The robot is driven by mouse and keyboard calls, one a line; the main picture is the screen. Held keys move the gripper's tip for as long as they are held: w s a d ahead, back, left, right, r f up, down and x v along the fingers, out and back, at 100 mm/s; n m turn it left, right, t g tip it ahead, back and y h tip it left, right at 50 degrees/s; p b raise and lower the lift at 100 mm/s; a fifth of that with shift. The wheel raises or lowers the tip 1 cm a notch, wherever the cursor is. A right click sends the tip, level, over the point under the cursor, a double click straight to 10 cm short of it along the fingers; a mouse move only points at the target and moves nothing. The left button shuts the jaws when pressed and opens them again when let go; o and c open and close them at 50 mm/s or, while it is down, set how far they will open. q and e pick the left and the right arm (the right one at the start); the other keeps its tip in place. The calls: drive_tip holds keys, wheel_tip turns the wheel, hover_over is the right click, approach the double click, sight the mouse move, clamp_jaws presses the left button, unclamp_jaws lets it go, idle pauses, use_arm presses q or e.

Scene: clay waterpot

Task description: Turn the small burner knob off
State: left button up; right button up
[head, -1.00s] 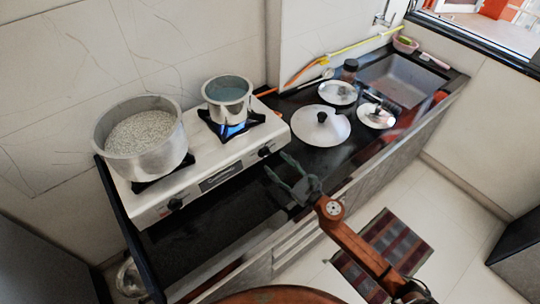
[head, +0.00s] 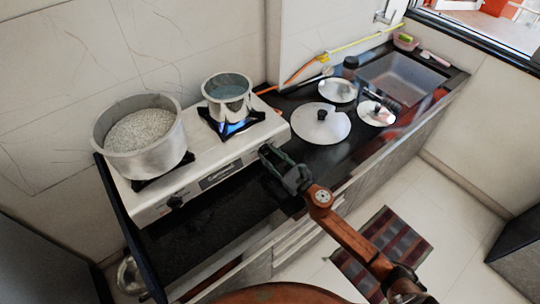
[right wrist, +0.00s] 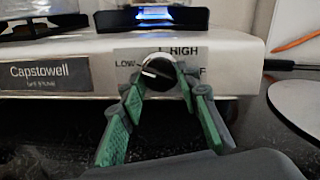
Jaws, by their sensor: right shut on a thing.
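The small burner knob (right wrist: 157,72) is round and dark with a light pointer line, on the stove front between the LOW and HIGH labels. The label at its right is partly hidden by a finger. My right gripper (right wrist: 158,82) has its green-padded fingers on both sides of the knob, shut on it. In the head view my right gripper (head: 267,153) reaches the stove's front right and hides the knob. A blue flame (right wrist: 153,14) burns at the small burner (head: 232,127), under a small steel pot (head: 228,97). My left gripper is not in view.
The white stove (head: 150,206) also carries a large pot of rice (head: 140,138) at the left, above another knob (head: 175,202). Several metal lids, one of them a large lid (head: 320,128), lie on the black counter right of the stove, before the sink (head: 402,82).

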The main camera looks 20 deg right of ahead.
drive_tip(key=c, duration=0.5)
